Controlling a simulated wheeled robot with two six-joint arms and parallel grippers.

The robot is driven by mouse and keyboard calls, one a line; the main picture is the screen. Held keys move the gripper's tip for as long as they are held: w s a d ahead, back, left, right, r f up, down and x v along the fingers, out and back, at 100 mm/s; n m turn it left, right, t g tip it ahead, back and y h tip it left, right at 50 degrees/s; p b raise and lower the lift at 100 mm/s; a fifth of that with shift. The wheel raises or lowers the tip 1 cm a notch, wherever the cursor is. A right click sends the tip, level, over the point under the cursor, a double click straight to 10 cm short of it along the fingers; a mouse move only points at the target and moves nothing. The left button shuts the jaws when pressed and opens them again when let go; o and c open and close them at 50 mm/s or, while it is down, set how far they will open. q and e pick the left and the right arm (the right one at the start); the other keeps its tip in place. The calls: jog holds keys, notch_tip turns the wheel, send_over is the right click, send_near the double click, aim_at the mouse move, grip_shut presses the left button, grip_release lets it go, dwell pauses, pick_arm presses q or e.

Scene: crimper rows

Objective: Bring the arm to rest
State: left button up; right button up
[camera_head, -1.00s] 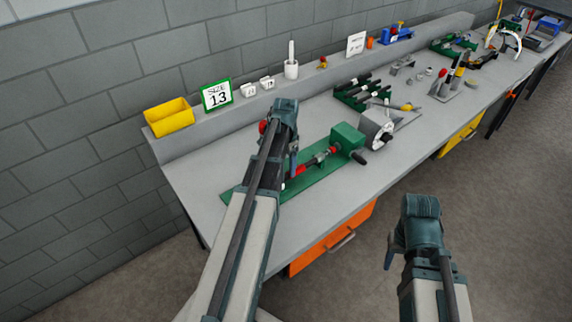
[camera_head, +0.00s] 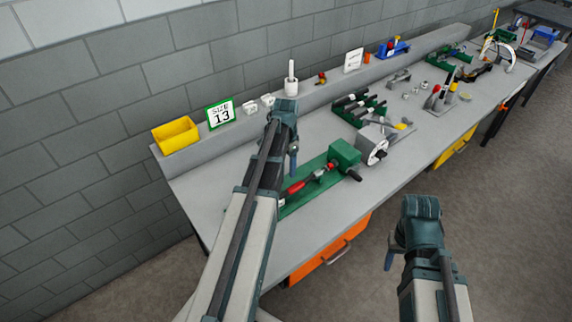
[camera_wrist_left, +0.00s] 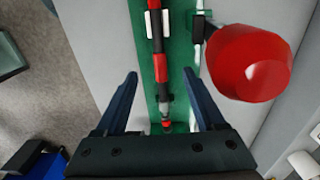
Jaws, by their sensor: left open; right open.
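My left arm reaches over the grey workbench (camera_head: 213,207) in the head view. Its gripper (camera_head: 293,160) points down beside the green crimping fixture (camera_head: 345,154), and its fingertips are partly hidden there. In the left wrist view the left gripper (camera_wrist_left: 162,90) is open, with a finger on each side of a red and black rod (camera_wrist_left: 160,68) on the green base. Nothing is visibly held. A large red knob (camera_wrist_left: 249,62) is close to the right finger. My right gripper (camera_head: 388,262) hangs in front of the bench over the floor, empty as far as I see.
A yellow bin (camera_head: 176,135), a "SIZE 13" sign (camera_head: 221,115) and a white holder (camera_head: 291,84) stand on the back ledge. A green rack (camera_head: 358,108) and a grey machine (camera_head: 372,145) stand right of the fixture. An orange drawer (camera_head: 330,252) is below. Floor at the right is clear.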

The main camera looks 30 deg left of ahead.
pick_arm(q)
jog(key=s+d, duration=0.5)
jog(key=d, duration=0.5)
jog(key=s+d, duration=0.6)
jog(key=d, duration=0.4)
jog(key=s+d+y, duration=0.1)
jog(key=s+d, duration=0.4)
jog(key=d, duration=0.5)
jog(key=shift+s+d+n, duration=0.2)
jog(key=shift+d+n, duration=0.05)
jog(key=shift+n, duration=0.05)
jog(key=shift+r, duration=0.1)
